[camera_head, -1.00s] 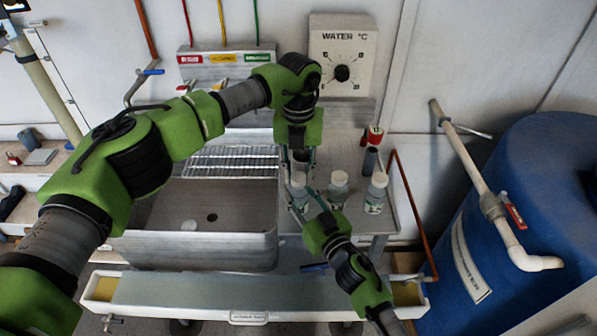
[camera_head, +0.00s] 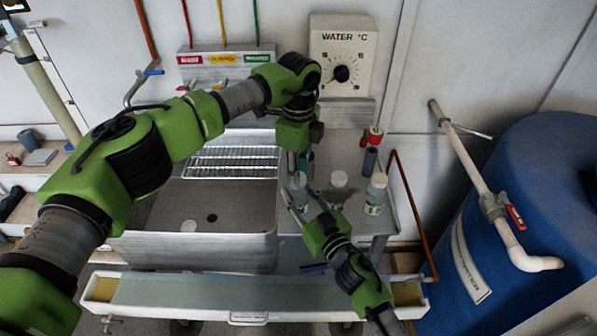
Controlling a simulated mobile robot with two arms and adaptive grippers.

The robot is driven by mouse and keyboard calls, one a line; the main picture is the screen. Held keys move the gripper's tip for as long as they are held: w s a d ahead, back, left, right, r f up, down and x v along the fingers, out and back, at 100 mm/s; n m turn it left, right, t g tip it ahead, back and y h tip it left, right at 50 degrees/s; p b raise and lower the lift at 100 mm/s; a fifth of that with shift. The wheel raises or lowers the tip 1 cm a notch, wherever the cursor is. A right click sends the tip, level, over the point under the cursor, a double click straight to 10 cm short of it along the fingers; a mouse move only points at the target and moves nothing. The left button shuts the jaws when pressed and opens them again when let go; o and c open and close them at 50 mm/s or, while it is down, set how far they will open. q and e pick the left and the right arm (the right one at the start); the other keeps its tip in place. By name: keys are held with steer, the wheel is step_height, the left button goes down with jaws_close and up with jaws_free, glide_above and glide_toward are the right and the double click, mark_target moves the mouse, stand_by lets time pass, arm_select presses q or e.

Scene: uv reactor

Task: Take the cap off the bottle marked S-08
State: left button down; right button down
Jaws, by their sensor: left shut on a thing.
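Three bottles with pale tops stand in a row on the steel counter right of the sink; their markings are too small to read, so I cannot tell which is S-08. My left gripper (camera_head: 299,163) points down at the leftmost bottle (camera_head: 298,190) and is shut on what looks like its cap, mostly hidden by the fingers. My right gripper (camera_head: 301,203) reaches in from the front, its fingers on either side of that bottle; whether they touch it is unclear. The middle bottle (camera_head: 339,188) and right bottle (camera_head: 376,195) stand upright and apart.
A sink (camera_head: 245,250) with a wire rack (camera_head: 230,163) is on the left. A dark cylinder (camera_head: 370,160) and a red item (camera_head: 375,135) stand behind the bottles. A trough (camera_head: 200,297) runs along the front. A blue tank (camera_head: 540,200) stands at the right.

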stand_by(0.4)
arm_select(q)
steer(key=shift+r, duration=1.1)
steer(key=shift+r, duration=0.1)
steer(key=shift+r, duration=1.9)
arm_select(e)
steer(key=c, duration=1.4)
jaws_free()
steer(key=shift+o, duration=0.2)
